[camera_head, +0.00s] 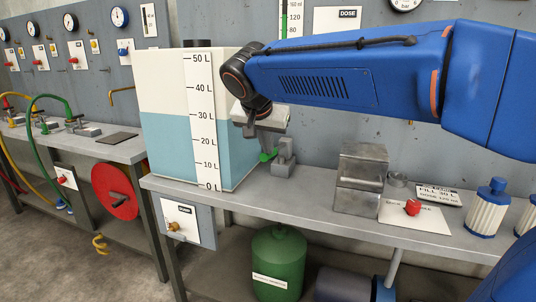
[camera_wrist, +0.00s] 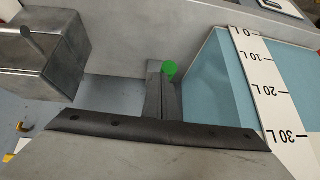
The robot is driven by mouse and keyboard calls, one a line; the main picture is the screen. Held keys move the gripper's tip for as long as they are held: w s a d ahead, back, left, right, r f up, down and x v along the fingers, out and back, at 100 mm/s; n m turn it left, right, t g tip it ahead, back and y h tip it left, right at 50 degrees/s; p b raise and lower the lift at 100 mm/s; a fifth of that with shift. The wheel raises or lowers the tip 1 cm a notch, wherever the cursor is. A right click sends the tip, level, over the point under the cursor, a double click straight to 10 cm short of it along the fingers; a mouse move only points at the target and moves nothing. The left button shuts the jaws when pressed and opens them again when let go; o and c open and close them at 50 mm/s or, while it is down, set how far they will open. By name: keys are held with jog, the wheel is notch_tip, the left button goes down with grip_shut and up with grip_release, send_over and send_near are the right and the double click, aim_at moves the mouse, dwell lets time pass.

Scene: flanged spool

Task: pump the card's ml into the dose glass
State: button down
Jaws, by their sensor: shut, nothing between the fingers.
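My gripper (camera_head: 251,132) is shut and empty, pointing down in front of the tank's right side. In the wrist view its fingers (camera_wrist: 163,92) lie together beside a round green knob (camera_wrist: 169,68); I cannot tell whether they touch. The green-ended lever (camera_head: 268,155) belongs to a small grey fitting (camera_head: 284,160) on the bench. The card (camera_head: 438,194) reads FILL 30 L and DOSE 120 ml. The dose glass (camera_head: 284,20) with its ml scale is on the wall by the DOSE label; its top is cut off and my arm hides its lower part.
The tank (camera_head: 165,150) holds blue liquid near the 30 L mark; its scale also shows in the wrist view (camera_wrist: 275,90). A grey metal box (camera_head: 358,190), a red knob (camera_head: 412,207) and a blue-capped filter (camera_head: 489,208) stand to the right.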

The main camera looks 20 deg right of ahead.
jog(key=v, duration=0.6)
jog(key=shift+s+a, duration=0.2)
jog(key=shift+s, duration=0.15)
jog(key=shift+r, duration=0.1)
dwell(1.1)
jog(key=s+d+f+n+y, duration=0.1)
jog(key=s+d+f, duration=0.3)
jog(key=s+f, duration=0.4)
jog(key=s+d+f+n+g+y, duration=0.1)
jog(key=s+d+f+n, duration=0.2)
jog(key=s+f, duration=0.5)
jog(key=s+d+f+n+y, duration=0.1)
jog(key=s+d+f+n, duration=0.2)
jog(key=s+f, duration=0.5)
notch_tip(320, 180, down, 2)
jog(key=shift+d+f, duration=0.2)
jog(key=shift+d, duration=0.65)
